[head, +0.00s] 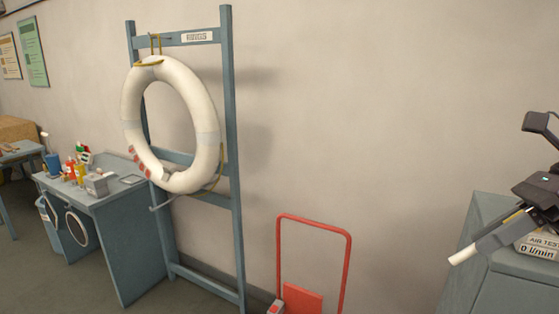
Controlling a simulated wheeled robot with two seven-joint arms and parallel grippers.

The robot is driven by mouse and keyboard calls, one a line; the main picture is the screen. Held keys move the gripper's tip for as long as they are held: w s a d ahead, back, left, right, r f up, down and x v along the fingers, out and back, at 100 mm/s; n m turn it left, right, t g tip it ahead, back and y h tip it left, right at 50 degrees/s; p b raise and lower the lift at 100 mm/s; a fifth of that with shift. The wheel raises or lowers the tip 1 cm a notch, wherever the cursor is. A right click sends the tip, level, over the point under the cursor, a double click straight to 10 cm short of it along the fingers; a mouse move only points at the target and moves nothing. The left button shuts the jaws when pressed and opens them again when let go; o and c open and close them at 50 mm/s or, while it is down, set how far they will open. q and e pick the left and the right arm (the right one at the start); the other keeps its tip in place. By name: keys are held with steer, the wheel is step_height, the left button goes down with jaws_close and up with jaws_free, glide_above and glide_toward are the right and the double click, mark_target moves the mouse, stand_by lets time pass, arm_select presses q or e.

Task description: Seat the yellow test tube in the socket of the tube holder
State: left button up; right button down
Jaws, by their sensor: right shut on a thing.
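My right gripper (490,238) is at the right edge of the head view, above a blue-grey cabinet top. It is shut on a slim tube, taken to be the yellow test tube (463,256). The tube's pale cream end sticks out past the fingers, down and to the left. A thin yellow strip shows beside the finger; whether it belongs to the tube I cannot tell. The tube lies tilted, not upright. No tube holder socket can be made out. My left gripper is out of view.
The blue-grey cabinet (490,290) carries a sign (540,247) reading AIR TEST, 0 l/min. A red-framed trolley (315,222) stands left of it. A rack (232,140) holds a white life ring (208,115). A cluttered bench (115,203) stands at left.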

steer(key=w+a+f+m+t+h+b, duration=0.1)
steer(key=a+f+m+t+b, duration=0.1)
steer(key=f, duration=0.9)
steer(key=w+a+f+m+t+b, duration=0.1)
steer(key=a+f+m+t+b, duration=0.2)
steer(key=f, duration=0.9)
steer(key=a+f+m+t+h+b, duration=0.1)
steer(key=a+f+m+t+b, duration=0.2)
steer(key=f, duration=0.9)
steer(key=a+m, duration=0.2)
steer(key=a, duration=0.1)
steer(key=shift+w+a+h, duration=0.3)
steer(key=shift+w+a, duration=0.1)
steer(key=shift+a+f, duration=0.1)
steer(key=shift+s, duration=0.1)
